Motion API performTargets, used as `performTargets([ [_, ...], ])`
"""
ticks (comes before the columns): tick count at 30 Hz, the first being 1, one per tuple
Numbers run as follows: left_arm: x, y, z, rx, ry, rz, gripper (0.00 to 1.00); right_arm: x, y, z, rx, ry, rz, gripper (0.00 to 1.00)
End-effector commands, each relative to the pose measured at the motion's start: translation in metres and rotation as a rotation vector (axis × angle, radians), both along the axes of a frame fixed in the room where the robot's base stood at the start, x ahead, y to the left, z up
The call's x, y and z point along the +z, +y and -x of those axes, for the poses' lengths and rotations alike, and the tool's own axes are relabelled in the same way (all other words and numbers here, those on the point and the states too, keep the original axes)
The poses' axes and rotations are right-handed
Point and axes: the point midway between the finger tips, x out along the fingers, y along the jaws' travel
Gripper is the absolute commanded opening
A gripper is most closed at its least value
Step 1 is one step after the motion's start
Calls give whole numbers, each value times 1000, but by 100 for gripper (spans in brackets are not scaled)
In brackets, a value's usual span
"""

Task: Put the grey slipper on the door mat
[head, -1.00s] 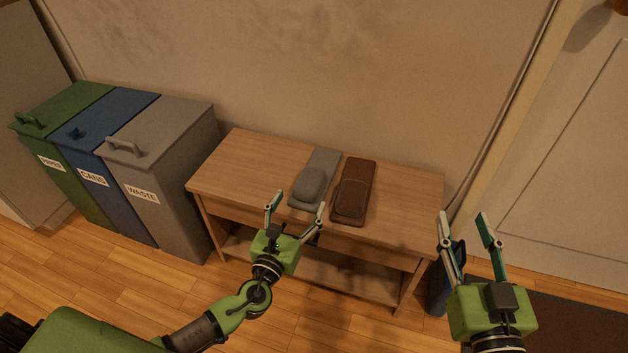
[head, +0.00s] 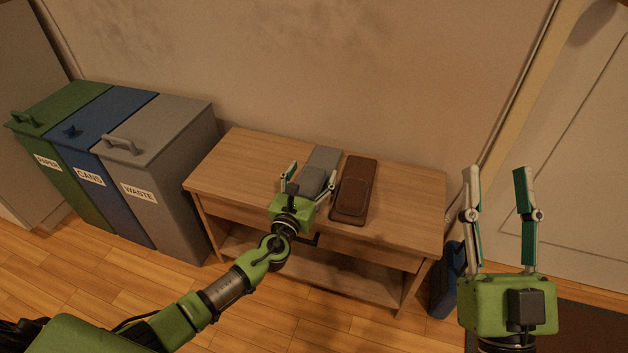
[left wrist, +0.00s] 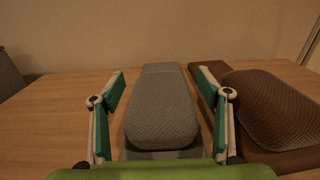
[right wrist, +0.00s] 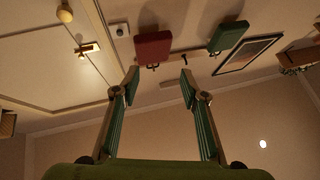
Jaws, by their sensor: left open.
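The grey slipper (head: 314,179) lies on the wooden bench, its toe end towards me. In the left wrist view the grey slipper (left wrist: 161,108) sits between the two open fingers, with gaps on both sides. My left gripper (head: 311,182) is open at the slipper's near end, hiding part of it. My right gripper (head: 498,185) is raised at the right, open and empty; its wrist view shows its fingers (right wrist: 160,85) with nothing between them. The dark door mat (head: 596,328) lies on the floor at the lower right, partly hidden by my right gripper.
A brown slipper (head: 353,190) lies just right of the grey one on the bench (head: 410,215). Green, blue and grey bins (head: 165,170) stand left of the bench. A dark blue object (head: 449,280) is on the floor at the bench's right end. A door (head: 580,180) is at the right.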

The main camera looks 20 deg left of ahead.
Motion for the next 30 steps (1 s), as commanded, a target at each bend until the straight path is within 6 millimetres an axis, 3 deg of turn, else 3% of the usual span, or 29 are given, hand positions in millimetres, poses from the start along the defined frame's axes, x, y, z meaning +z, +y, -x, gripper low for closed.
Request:
performTargets([
  [7,0,0,-1,0,0,0,69,2,0,1,1,-7,-3,40],
  [12,0,0,-1,0,0,0,25,1,0,1,1,-7,-3,40],
  [15,1,0,-1,1,-1,0,21,1,0,1,1,-7,-3,40],
  [26,3,0,-1,1,-1,0,21,0,1,-2,0,11,3,40],
  [30,8,0,-1,1,-2,0,21,-16,0,-11,-6,96,27,40],
])
